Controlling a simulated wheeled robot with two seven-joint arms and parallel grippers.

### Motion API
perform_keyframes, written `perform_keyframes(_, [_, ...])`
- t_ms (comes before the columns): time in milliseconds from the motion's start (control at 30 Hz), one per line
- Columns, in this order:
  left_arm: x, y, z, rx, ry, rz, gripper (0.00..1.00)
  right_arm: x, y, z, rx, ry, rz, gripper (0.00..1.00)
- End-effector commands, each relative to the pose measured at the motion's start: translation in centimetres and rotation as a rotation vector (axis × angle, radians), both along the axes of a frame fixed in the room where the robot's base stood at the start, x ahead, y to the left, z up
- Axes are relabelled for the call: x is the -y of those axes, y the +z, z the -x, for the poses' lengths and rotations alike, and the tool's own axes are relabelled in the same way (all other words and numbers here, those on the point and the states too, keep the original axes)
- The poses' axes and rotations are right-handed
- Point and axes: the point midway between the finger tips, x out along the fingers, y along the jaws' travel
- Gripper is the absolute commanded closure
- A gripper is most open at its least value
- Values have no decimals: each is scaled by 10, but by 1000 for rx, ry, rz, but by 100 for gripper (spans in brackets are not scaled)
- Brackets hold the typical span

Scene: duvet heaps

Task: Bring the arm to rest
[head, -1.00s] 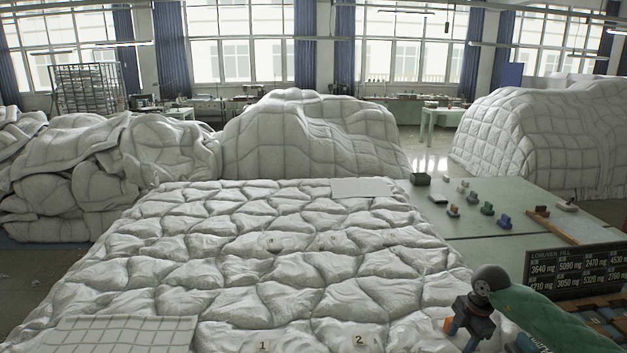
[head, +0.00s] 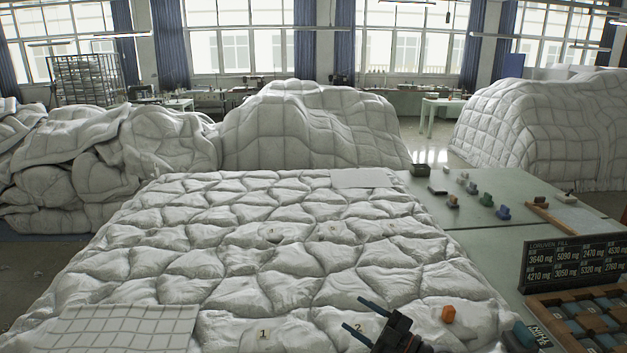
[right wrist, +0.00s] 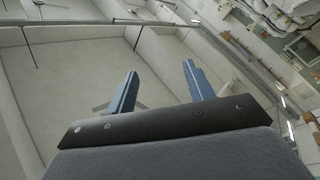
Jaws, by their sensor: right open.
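My right gripper (head: 352,312) shows at the bottom of the head view, right of centre. Its two dark blue fingers are spread apart with nothing between them, pointing up and left over the near part of the quilted duvet (head: 262,262). In the right wrist view the gripper (right wrist: 160,68) is also open and empty, with walls and beams of the room beyond. The rest of my right arm is mostly out of the head view. My left gripper is not in view.
An orange block (head: 448,314) lies on the duvet, right of the gripper. Number tags lie near the front. A green table (head: 490,235) at right holds small blocks, a dark sign (head: 572,262) and a wooden tray (head: 545,300). Duvet heaps (head: 310,125) stand behind.

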Motion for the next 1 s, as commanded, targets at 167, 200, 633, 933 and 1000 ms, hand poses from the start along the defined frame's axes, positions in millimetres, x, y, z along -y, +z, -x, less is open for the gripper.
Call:
perform_keyframes(167, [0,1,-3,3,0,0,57,24,9,6,-41,-278,-204,48])
perform_keyframes(200, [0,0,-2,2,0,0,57,32,7,7,-63,-345,-236,48])
perform_keyframes(633, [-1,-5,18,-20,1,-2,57,117,-95,75,-580,-986,-288,48])
perform_keyframes(933, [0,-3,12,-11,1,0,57,128,-182,186,-1097,-1149,-71,48])
perform_keyframes(1000, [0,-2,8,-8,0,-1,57,126,-192,207,-1180,-1147,-24,48])
